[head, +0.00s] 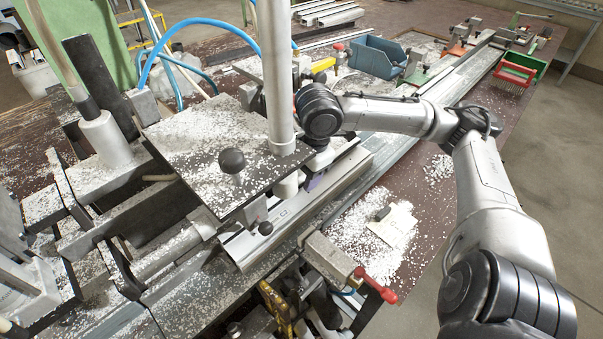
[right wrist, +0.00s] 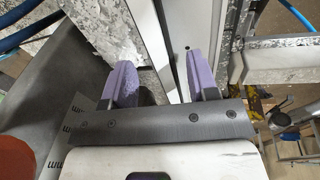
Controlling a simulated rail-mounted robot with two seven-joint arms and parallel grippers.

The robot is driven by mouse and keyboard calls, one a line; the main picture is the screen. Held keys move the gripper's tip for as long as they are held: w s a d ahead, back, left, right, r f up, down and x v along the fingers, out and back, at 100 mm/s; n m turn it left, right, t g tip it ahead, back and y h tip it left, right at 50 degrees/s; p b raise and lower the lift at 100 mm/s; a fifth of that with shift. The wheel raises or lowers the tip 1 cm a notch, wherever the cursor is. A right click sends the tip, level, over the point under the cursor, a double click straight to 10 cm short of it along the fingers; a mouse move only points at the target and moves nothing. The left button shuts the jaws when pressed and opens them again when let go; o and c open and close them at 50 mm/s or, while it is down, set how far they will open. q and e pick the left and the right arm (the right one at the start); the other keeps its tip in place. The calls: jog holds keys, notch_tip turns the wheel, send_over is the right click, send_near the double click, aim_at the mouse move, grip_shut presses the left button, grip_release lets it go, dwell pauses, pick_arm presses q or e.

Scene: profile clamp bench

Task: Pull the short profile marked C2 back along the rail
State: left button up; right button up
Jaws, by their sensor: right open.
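The short profile (head: 345,177) is a silver aluminium piece lying along the rail, with a small mark on its side that I read only roughly as C2 or C3. My left gripper is not in view.
A chip-covered dark plate (head: 205,150) with black knobs overhangs the profile. A clamp with a red handle (head: 377,286) stands at the front. A blue bin (head: 378,56) and a red brush (head: 515,72) are farther back. White chips cover much of the bench.

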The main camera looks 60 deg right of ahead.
notch_tip(320, 180, up, 13)
jog(key=s+p, duration=0.2)
jog(key=p, duration=0.1)
jog(key=shift+d+p, duration=0.25)
jog(key=shift+p, duration=0.15)
